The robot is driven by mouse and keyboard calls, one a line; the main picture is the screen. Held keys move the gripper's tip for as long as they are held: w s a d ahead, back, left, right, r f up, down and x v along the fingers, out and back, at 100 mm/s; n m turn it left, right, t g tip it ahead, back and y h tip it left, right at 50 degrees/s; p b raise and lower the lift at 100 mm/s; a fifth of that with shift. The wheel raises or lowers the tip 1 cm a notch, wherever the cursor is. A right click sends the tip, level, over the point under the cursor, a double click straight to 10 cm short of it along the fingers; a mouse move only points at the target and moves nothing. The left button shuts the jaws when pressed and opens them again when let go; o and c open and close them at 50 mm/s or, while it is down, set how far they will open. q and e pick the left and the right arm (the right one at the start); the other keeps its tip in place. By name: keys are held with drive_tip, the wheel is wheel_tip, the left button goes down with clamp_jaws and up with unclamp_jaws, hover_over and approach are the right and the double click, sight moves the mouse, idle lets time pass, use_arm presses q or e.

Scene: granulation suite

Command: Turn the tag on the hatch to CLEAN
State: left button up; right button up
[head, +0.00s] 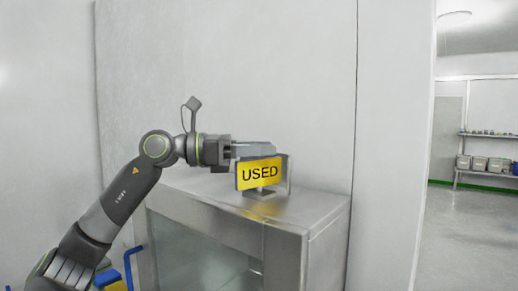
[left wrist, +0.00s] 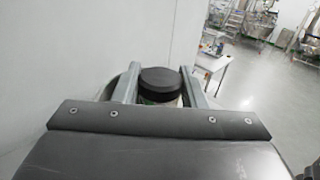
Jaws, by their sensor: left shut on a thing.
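The tag (head: 261,173) is a yellow plate with the word USED facing me. It stands upright in a grey frame on a small base on top of the steel hatch (head: 320,222). My left gripper (head: 262,149) reaches in from the left at the tag's upper edge and is shut on the tag's top. In the left wrist view, a round black knob (left wrist: 160,79) sits between the two grey fingers. The fingers hide part of the tag's top, and its back side is not visible. My right gripper is in neither view.
A pale wall (head: 260,70) stands close behind the hatch. The hatch front has a glass pane (head: 200,255). At the right, a doorway opens to a room with shelves of grey bins (head: 480,164). Open floor (head: 470,240) lies there.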

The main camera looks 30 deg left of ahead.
use_arm(q)
drive_tip(key=shift+n+t+y, duration=0.5)
drive_tip(key=shift+t+y, duration=0.1)
drive_tip(key=shift+t, duration=0.1)
drive_tip(key=n+t+y, duration=0.2)
drive_tip(key=shift+y+p, duration=0.35)
drive_tip(key=shift+y, duration=0.05)
drive_tip(key=n+t+y, duration=0.2)
drive_tip(key=n+y, duration=0.1)
drive_tip(key=y, duration=0.1)
drive_tip(key=shift+d+n, duration=0.1)
drive_tip(key=shift+n, duration=0.2)
drive_tip(key=n+t+y, duration=0.1)
drive_tip(key=n+y, duration=0.2)
drive_tip(key=y, duration=0.1)
drive_tip(key=shift+y, duration=0.4)
drive_tip(key=shift+n+y, duration=1.3)
drive_tip(key=shift+y, duration=1.2)
drive_tip(key=o, duration=1)
drive_tip(key=shift+c, duration=0.2)
